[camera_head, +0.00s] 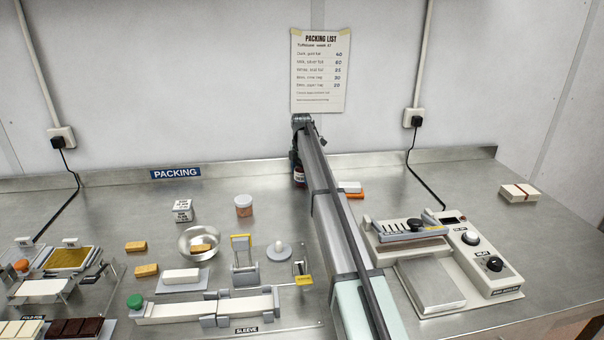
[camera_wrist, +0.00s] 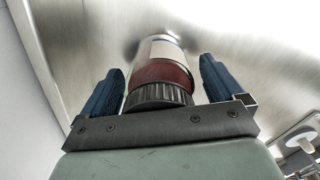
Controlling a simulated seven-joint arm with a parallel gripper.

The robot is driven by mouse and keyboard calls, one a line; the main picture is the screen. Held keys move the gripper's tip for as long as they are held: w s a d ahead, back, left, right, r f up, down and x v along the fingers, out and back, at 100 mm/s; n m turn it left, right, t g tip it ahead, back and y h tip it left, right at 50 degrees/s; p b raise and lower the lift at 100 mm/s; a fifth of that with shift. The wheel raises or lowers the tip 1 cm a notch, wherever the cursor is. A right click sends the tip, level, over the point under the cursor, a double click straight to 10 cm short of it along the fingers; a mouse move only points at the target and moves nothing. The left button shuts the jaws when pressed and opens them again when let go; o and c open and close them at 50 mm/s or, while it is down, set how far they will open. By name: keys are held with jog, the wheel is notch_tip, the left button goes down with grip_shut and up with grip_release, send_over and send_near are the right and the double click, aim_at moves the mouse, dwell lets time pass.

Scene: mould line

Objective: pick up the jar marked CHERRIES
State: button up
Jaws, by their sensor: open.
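A jar with a black ribbed lid, dark red contents and a pale label (camera_wrist: 163,72) stands between the fingers of my gripper (camera_wrist: 162,65) in the wrist view. The two blue fingers are open, one on each side of the jar, with a small gap visible at each side. In the head view the jar (camera_head: 299,175) shows only in part, at the back of the bench beside my arm, which hides the rest. The wording on its label cannot be read in either view.
A white-and-orange block (camera_head: 350,188) lies just right of the arm. A sealing machine (camera_head: 494,264) stands front right. The wall is close behind the jar.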

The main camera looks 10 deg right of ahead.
jog(key=c, duration=1.3)
jog(key=shift+r, duration=0.1)
